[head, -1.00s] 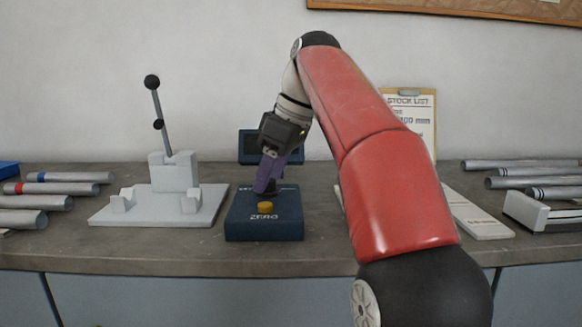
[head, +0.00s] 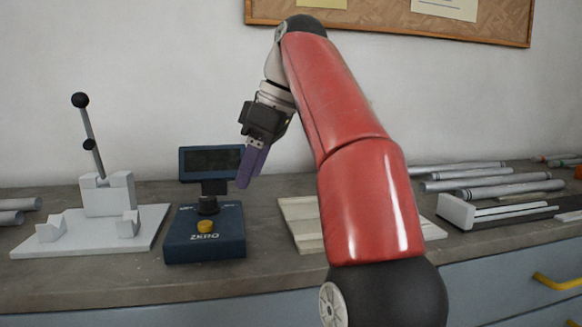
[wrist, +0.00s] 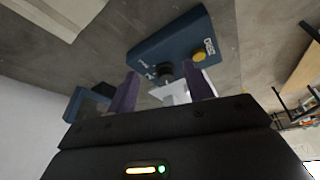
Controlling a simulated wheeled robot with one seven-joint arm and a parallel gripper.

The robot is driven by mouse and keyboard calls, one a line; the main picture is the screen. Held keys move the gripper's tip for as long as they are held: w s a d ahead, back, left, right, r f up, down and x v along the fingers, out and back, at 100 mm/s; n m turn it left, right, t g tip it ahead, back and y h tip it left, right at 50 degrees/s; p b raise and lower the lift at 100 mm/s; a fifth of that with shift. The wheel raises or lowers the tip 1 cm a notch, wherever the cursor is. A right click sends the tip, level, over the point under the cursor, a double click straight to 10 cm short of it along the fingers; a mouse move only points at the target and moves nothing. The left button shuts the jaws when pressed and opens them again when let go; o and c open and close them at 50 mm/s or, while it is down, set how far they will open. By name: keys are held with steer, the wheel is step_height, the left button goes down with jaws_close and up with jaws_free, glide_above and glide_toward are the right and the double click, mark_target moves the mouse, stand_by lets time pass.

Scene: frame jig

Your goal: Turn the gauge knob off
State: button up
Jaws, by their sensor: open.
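The gauge is a dark blue box (head: 180,244) on the bench, with a dark display (head: 212,160) at its back. Its black knob (head: 208,205) stands on top behind a yellow button (head: 205,226) marked ZERO. My gripper (head: 245,183) is open and empty, above and to the right of the knob, apart from it. In the wrist view the knob (wrist: 165,72) shows beyond and between the purple fingers (wrist: 162,92), with the yellow button (wrist: 199,56) to its right. The knob's pointer setting is too small to read.
A white lever fixture (head: 95,238) stands left of the gauge. A pale board (head: 300,220) lies to the right, partly behind my arm. Several grey tubes (head: 485,182) and a white-sided holder (head: 456,211) lie farther right.

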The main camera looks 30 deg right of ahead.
steer(key=s+d, duration=0.4)
steer(key=shift+d, duration=0.4)
stand_by(0.4)
stand_by(0.5)
